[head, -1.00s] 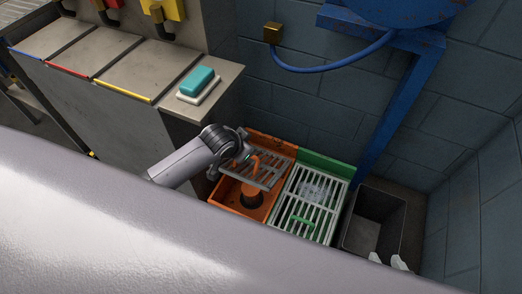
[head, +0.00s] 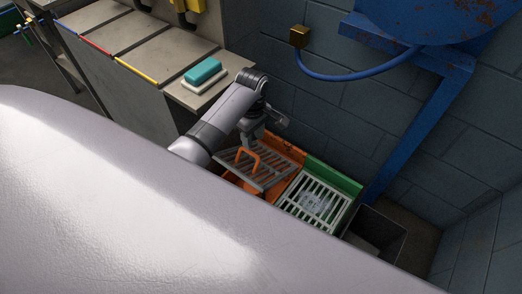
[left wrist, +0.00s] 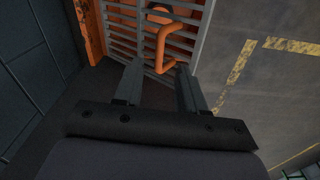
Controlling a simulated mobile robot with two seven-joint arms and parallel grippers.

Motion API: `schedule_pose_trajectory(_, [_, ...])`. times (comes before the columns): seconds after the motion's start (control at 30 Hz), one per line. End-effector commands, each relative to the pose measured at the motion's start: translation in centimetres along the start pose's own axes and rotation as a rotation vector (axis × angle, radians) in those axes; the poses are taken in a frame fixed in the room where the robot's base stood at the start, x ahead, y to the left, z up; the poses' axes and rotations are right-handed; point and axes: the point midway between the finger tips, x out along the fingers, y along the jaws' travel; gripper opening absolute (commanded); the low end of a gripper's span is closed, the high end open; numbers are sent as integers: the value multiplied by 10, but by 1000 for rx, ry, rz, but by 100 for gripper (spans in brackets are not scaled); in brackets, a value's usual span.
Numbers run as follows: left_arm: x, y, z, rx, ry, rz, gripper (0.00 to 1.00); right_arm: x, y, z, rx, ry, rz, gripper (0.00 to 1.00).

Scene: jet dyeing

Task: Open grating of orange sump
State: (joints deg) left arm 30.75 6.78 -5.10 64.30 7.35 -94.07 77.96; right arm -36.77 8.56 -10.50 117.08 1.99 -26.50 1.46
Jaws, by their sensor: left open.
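The orange sump (head: 288,148) sits on the floor by the wall, mostly hidden by its grating and my body. Its grey barred grating (head: 270,177) is tilted up, with an orange loop handle (head: 243,153) on it. My left gripper (head: 250,142) is above the grating, close to the handle. In the left wrist view the left gripper (left wrist: 158,72) is open, and the orange handle (left wrist: 161,48) shows just ahead of and between the fingertips. I cannot tell whether they touch. The grating (left wrist: 122,28) lies beyond the handle. My right gripper is not in view.
A green sump (head: 338,179) with a pale grating (head: 315,203) stands right beside the orange one. A dark open bin (head: 378,232) is further right. A counter with a teal soap block (head: 203,71) is at left. A blue frame (head: 420,125) stands behind.

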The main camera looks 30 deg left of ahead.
Motion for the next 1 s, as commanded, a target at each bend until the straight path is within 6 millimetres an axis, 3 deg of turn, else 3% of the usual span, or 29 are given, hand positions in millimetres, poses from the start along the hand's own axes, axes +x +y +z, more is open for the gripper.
schedule_pose_trajectory(0.2, [2,2,0,-101,-24,-33,40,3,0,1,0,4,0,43])
schedule_pose_trajectory(0.63, [62,0,1,-99,-22,-31,40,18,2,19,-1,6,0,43])
schedule_pose_trajectory(1.0, [67,0,2,-98,-21,-29,40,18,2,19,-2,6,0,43])
